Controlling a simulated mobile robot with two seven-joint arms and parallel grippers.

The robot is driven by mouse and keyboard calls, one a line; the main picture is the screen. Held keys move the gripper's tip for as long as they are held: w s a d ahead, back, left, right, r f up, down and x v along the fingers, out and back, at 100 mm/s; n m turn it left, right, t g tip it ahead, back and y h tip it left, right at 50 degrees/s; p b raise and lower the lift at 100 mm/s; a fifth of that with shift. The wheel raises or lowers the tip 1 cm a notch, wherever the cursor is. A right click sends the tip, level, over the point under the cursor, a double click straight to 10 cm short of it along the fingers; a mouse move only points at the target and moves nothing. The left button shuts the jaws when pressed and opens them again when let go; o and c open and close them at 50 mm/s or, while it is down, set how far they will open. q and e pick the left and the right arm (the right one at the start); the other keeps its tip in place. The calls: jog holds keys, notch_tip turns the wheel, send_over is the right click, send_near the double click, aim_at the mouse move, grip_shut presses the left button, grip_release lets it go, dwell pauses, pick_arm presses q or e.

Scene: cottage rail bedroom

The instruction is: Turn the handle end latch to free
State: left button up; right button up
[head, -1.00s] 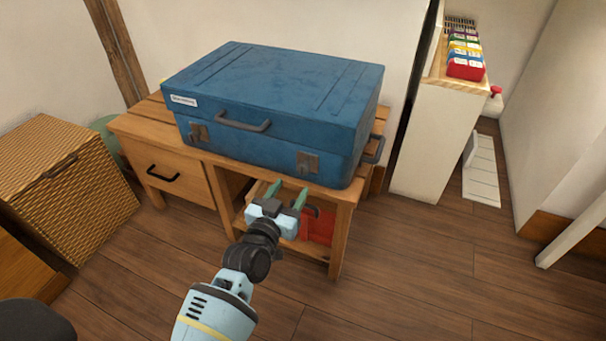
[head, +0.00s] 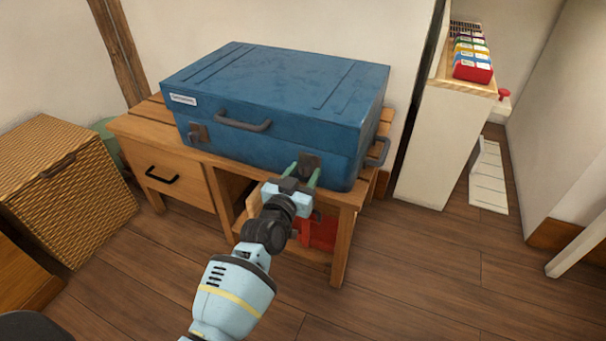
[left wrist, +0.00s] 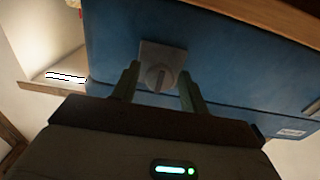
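A blue case (head: 270,85) lies shut on a wooden desk (head: 150,119). Its front has a carry handle (head: 242,123) between two latches, and a second handle (head: 378,150) is on its right end. My left gripper (head: 306,171) is at the right-hand front latch (head: 309,160), the one nearer the end handle. In the left wrist view, this latch is a metal plate with a round knob (left wrist: 160,76), its ridge running up and down the picture. The open green fingers stand either side of the knob; I cannot tell whether they touch. My right gripper is not in view.
The left front latch (head: 197,134) is clear. A red object (head: 322,232) sits under the desk. A wicker hamper (head: 65,185) stands left, and a white shelf unit (head: 432,150) with coloured boxes stands right. Floor in front is free.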

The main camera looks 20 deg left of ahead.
pick_arm(q)
jog(key=c, duration=0.7)
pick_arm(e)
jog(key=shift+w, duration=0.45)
